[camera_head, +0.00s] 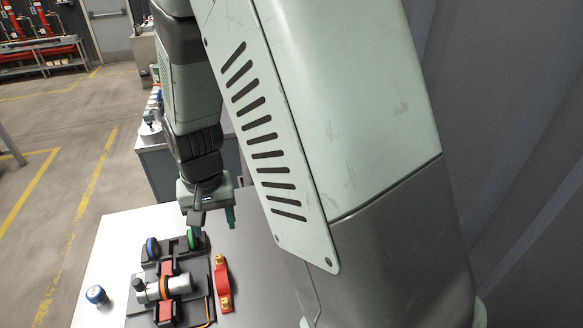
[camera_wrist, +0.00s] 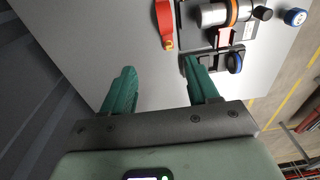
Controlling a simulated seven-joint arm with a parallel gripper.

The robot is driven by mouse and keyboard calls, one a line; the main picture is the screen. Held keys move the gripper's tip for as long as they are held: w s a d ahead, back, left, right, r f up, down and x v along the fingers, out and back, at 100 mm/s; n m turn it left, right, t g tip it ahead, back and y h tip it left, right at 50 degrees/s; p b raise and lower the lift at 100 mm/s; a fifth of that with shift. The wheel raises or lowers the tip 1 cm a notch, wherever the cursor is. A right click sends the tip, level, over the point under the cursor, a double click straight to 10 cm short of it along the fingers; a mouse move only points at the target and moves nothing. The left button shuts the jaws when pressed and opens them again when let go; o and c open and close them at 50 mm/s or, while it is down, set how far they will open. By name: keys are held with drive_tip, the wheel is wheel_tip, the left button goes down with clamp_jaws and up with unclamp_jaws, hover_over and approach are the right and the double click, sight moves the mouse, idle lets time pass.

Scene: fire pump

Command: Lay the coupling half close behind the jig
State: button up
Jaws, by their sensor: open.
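The coupling half, a red curved piece with brass-coloured ends (camera_head: 222,283), lies on the table along the right side of the jig; part of it shows at the top of the wrist view (camera_wrist: 164,22). The black jig (camera_head: 197,268) holds a silver pipe with an orange ring (camera_head: 178,285) between red blocks. My gripper (camera_head: 213,226) is open and empty, pointing down above the table by the jig's far end. In the wrist view its green fingers (camera_wrist: 160,75) stand wide apart over bare table. The right finger overlaps the jig's corner, and I cannot tell its clearance.
A blue-capped item (camera_head: 96,295) stands left of the jig. A grey cabinet (camera_head: 160,165) stands beyond the table.

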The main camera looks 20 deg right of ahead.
drive_tip(key=s+d+r+t, duration=0.15)
drive_tip(key=d+r, duration=0.25)
drive_tip(key=r, duration=0.6)
drive_tip(key=s+d+r+t, duration=0.1)
drive_tip(key=s+d+r, duration=0.3)
drive_tip(key=s+r, duration=0.3)
drive_tip(key=s+d+r+t, duration=0.2)
drive_tip(key=s+d+r, duration=0.2)
drive_tip(key=s, duration=0.5)
wheel_tip(320, 180, up, 3)
drive_tip(key=shift+d+f, duration=0.15)
drive_tip(key=shift+d, duration=0.05)
